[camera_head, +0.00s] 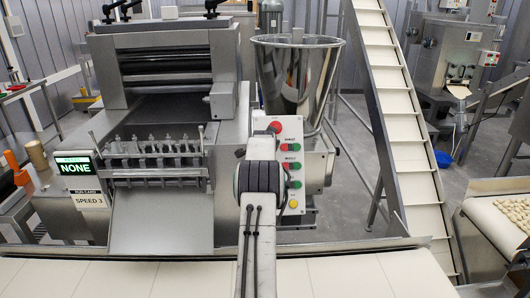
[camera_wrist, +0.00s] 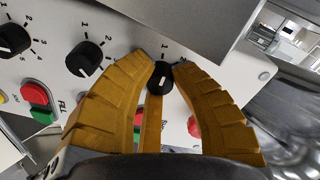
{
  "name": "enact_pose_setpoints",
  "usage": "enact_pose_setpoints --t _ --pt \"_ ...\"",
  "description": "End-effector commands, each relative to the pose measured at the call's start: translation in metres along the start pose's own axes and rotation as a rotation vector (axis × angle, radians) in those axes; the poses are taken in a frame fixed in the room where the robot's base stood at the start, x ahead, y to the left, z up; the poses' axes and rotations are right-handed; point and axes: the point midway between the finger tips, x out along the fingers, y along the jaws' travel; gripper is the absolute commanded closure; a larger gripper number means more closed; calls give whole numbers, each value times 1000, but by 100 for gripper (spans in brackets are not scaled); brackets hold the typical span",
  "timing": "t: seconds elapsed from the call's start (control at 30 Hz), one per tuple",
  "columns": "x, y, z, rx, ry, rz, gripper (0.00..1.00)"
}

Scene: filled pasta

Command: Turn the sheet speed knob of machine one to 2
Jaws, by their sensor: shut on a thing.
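In the wrist view, my gripper (camera_wrist: 161,72) has its two yellow fingers closed on a small black knob (camera_wrist: 161,81) with a pale pointer mark. The digits 1 and 2 are printed by this knob; I cannot tell surely which digit the mark points to. Its name label is hidden. Two more black knobs with number scales, a middle one (camera_wrist: 85,59) and a left one (camera_wrist: 12,39), sit on the same white panel (camera_wrist: 60,20). In the head view, my arm hides the gripper and the knobs; the machine's panel (camera_head: 292,128) shows partly.
A sign on the machine reads NONE (camera_head: 76,169), with a card below reading SPEED 3 (camera_head: 88,200). Red and green buttons (camera_wrist: 35,94) lie left of my fingers. A grey metal edge (camera_wrist: 195,25) is close above them. A steel hopper (camera_head: 297,75) stands behind the panel.

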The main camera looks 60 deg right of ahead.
Motion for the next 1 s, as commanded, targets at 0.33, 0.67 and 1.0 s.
enact_pose_setpoints --t 0.33,0.67,1.0 --pt "1 0 2 231 -6 9 100" --pt "0 -1 2 380 -9 16 100" --pt "0 -2 2 417 -10 17 100"
